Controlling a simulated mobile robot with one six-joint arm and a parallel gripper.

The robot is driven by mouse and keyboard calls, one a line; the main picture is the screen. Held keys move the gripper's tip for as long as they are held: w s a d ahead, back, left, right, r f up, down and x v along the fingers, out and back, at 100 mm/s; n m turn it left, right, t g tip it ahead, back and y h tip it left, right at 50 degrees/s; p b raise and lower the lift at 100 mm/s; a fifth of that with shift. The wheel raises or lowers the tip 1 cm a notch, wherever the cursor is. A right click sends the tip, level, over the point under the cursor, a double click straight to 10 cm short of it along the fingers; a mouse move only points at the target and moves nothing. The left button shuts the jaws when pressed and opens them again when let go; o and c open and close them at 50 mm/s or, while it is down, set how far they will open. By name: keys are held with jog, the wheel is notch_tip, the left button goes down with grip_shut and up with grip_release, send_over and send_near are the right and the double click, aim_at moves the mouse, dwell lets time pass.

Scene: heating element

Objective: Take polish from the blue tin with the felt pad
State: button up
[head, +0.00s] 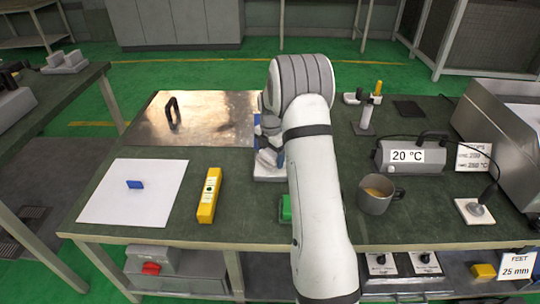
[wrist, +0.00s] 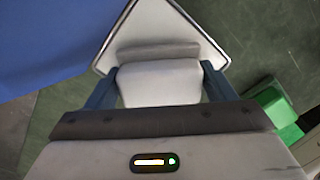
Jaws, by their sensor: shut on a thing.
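My gripper (wrist: 157,82) is shut on a pale grey block (wrist: 158,84), which I take to be the felt pad. Its two dark blue fingers lie on either side of the block. Beneath it is a white tray with a dark rim (wrist: 165,20); I cannot tell whether the block touches it. In the head view my gripper (head: 267,150) is partly hidden by my arm, over the white tray (head: 268,178). A large blue surface (wrist: 55,40) fills the left of the wrist view. It may be the blue tin, but its whole shape is not visible.
A green block (head: 285,208) lies in front of the tray, partly behind my arm. A yellow level (head: 209,195), white sheet (head: 120,205) and metal plate (head: 195,115) lie to the left.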

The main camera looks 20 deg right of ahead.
aim_at(271, 152)
jog(key=shift+f, duration=0.55)
dwell(1.3)
jog(key=shift+r+p, duration=2.25)
jog(key=shift+r, duration=1.35)
